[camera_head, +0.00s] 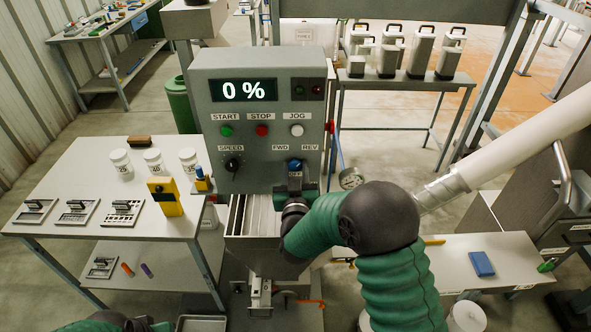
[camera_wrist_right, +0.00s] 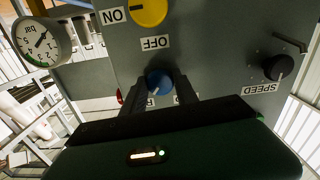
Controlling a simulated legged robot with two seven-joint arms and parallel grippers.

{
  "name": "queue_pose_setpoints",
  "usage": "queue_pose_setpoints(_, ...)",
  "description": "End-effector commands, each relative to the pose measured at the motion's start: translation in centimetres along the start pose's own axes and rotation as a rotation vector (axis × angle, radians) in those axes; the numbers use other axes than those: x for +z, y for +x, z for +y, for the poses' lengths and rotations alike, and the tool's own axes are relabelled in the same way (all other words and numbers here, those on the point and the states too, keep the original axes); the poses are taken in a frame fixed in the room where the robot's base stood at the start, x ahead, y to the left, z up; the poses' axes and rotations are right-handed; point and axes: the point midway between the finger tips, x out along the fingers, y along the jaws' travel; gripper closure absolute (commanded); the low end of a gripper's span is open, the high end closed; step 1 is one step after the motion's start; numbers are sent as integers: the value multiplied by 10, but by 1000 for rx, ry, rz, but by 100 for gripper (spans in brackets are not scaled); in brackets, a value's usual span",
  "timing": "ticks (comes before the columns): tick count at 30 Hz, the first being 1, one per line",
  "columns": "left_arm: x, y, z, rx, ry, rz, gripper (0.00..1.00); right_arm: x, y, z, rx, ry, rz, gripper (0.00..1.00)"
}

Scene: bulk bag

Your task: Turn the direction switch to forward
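A white mark on the knob points roughly down there. The fingers partly hide the labels. My left gripper (camera_head: 140,324) barely shows at the bottom left edge.
The display (camera_head: 244,90) reads 0 %. A black speed knob (camera_head: 232,164) is left of the switch. A yellow knob (camera_wrist_right: 148,10) with ON and OFF labels is close by. A pressure gauge (camera_head: 351,179) is right of the panel. A white table (camera_head: 95,175) stands left.

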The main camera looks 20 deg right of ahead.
Motion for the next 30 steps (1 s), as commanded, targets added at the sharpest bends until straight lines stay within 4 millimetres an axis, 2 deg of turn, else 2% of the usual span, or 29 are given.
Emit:
queue_pose_setpoints(1, 0, 0, 0, 0, 0, 0, 100, 0, 0, 0, 0, 0, 0, 78)
queue_pose_setpoints(6, 0, 0, 0, 0, 0, 0, 100, 0, 0, 0, 0, 0, 0, 100)
queue_pose_setpoints(20, 0, 1, 0, 0, 0, 0, 100, 0, -1, -1, -2, -85, 1, 100)
queue_pose_setpoints(30, 0, 2, 0, 0, 0, 0, 100, 0, -1, -2, -3, -353, 1, 100)
